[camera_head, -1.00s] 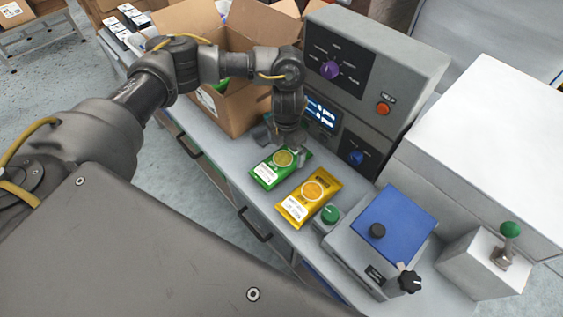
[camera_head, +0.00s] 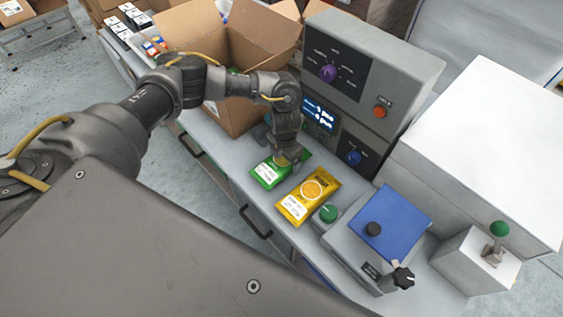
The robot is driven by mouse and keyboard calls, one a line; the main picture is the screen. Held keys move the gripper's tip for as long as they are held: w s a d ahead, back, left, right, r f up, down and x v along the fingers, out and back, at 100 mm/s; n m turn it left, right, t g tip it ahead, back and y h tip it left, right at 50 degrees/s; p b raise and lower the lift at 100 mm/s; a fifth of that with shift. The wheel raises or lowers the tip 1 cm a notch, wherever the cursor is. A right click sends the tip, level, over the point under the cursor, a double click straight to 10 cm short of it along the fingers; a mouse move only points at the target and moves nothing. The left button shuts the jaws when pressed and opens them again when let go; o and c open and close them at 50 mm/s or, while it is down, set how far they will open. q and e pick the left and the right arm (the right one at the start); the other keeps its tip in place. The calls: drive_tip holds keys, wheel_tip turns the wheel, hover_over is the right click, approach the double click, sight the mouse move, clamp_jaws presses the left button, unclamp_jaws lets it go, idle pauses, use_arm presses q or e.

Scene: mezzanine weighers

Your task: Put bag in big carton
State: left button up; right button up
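A green bag (camera_head: 266,175) lies on the grey counter. A yellow bag (camera_head: 308,195) lies just right of it, flat on the counter. My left gripper (camera_head: 284,161) points down over the green bag's upper part and covers some of it. Its fingers are small and partly hidden, so I cannot tell whether they are open or shut, or whether they touch the bag. The big open carton (camera_head: 238,112) stands behind and left of the gripper, its flaps spread. My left forearm passes in front of it. My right gripper is out of view.
A grey control panel (camera_head: 402,72) with knobs stands behind the bags. A blue-topped scale (camera_head: 398,222) and a green button (camera_head: 328,213) are at right. A white box (camera_head: 490,140) is beyond. Small boxes (camera_head: 127,18) stand at the far left.

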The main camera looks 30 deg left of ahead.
use_arm(q)
drive_tip(key=c, duration=0.6)
drive_tip(key=shift+o, duration=0.2)
drive_tip(key=shift+r+b, duration=0.35)
drive_tip(key=shift+b, duration=0.05)
wheel_tip(320, 180, up, 2)
drive_tip(key=shift+d+r+b, duration=0.1)
drive_tip(key=shift+r+b, duration=0.15)
drive_tip(key=shift+b, duration=0.55)
drive_tip(key=s+r, duration=0.1)
drive_tip(key=s+d+r, duration=0.1)
drive_tip(key=r, duration=0.1)
drive_tip(key=s+d+r, duration=0.1)
drive_tip(key=r, duration=0.1)
drive_tip(key=shift+s+r, duration=0.15)
drive_tip(key=shift+s, duration=0.2)
drive_tip(key=s+d+r+b, duration=0.2)
drive_tip(key=s+d+r, duration=0.2)
drive_tip(key=s, duration=0.4)
drive_tip(key=shift+s+d+r, duration=0.2)
drive_tip(key=shift+s+r, duration=0.05)
drive_tip(key=shift+s, duration=0.1)
